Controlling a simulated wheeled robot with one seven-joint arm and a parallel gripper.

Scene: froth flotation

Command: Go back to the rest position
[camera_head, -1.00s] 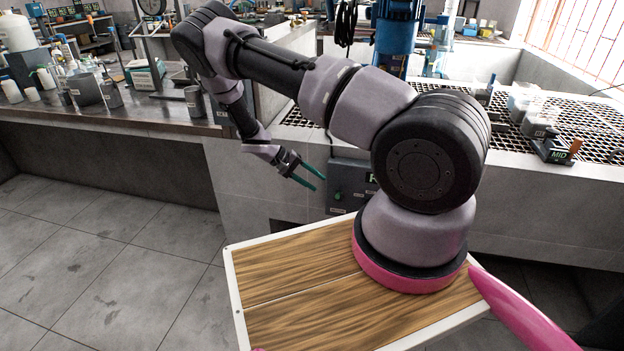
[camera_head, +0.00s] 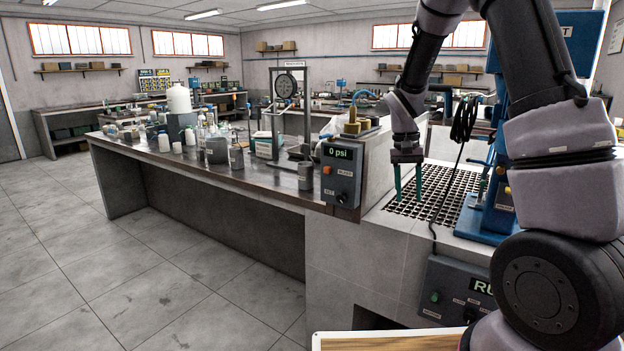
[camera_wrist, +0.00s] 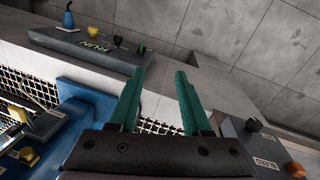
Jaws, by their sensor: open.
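My gripper (camera_head: 408,180) hangs with its green fingers pointing down, above the metal grating (camera_head: 440,190) beside the blue machine. Its fingers are apart, and nothing is between them. In the wrist view my gripper (camera_wrist: 160,85) shows the same two open, empty fingers, with the bench edge and floor beyond them. My arm is raised at the right of the head view, its upper part cut off by the top edge.
The blue machine (camera_head: 490,205) stands close to the right of my gripper. A pressure box reading 0 psi (camera_head: 341,176) is to its left. A control box (camera_head: 455,292) is on the bench front. Bottles and cups crowd the left bench (camera_head: 250,182). The floor (camera_head: 150,270) at left is clear.

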